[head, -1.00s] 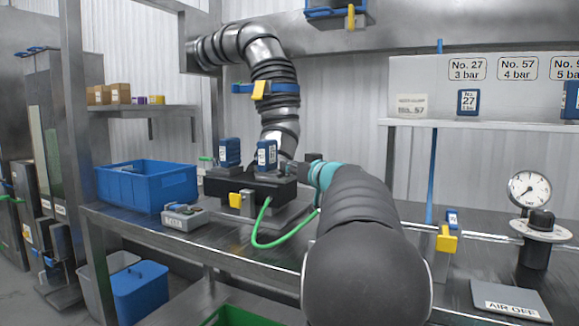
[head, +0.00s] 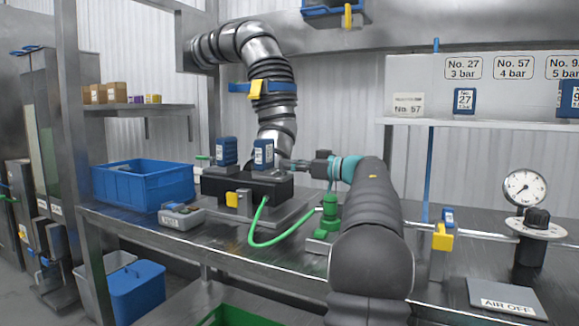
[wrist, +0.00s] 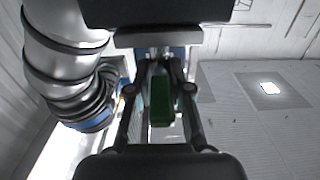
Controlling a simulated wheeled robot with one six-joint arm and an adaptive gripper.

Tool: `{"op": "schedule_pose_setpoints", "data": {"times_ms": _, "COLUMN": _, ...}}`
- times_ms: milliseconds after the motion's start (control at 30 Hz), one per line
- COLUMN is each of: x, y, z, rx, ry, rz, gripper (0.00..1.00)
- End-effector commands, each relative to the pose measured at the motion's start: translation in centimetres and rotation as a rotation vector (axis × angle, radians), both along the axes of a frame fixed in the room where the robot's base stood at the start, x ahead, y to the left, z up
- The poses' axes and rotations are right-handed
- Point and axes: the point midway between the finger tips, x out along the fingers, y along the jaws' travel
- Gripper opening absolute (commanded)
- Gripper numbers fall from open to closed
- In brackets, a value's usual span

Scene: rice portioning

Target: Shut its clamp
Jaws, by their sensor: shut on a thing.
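My gripper (head: 285,163) is at the right side of the right blue block (head: 263,153) on the black unit (head: 246,188). In the wrist view its fingers are closed on a green piece (wrist: 160,100). The piece looks like a lever, but what it joins is hidden. A second blue block (head: 226,151) stands to the left, with a small green lever (head: 203,157) sticking out level beside it. A yellow tab (head: 232,199) is on the unit's front. I cannot tell which part is the clamp.
A green hose (head: 258,236) curves from the unit to a green fitting (head: 329,210) beside my arm. A ribbed metal pipe (head: 275,105) stands behind. A blue bin (head: 145,183) and a grey box (head: 181,216) are at left. A gauge (head: 525,188) is at right.

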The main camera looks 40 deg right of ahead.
Motion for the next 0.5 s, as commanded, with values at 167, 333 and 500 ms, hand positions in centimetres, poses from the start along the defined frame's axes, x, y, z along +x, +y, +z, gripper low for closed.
{"op": "schedule_pose_setpoints", "data": {"times_ms": 167, "x": -0.1, "y": -0.1, "z": -0.14, "rx": 0.0, "ry": 0.003, "rz": 0.001, "gripper": 0.0}}
{"op": "schedule_pose_setpoints", "data": {"times_ms": 333, "x": -0.1, "y": -0.1, "z": -0.19, "rx": 0.001, "ry": 0.004, "rz": 0.001, "gripper": 0.23}}
{"op": "schedule_pose_setpoints", "data": {"times_ms": 500, "x": -0.05, "y": -0.04, "z": -0.16, "rx": 0.0, "ry": 0.002, "rz": 0.001, "gripper": 0.44}}
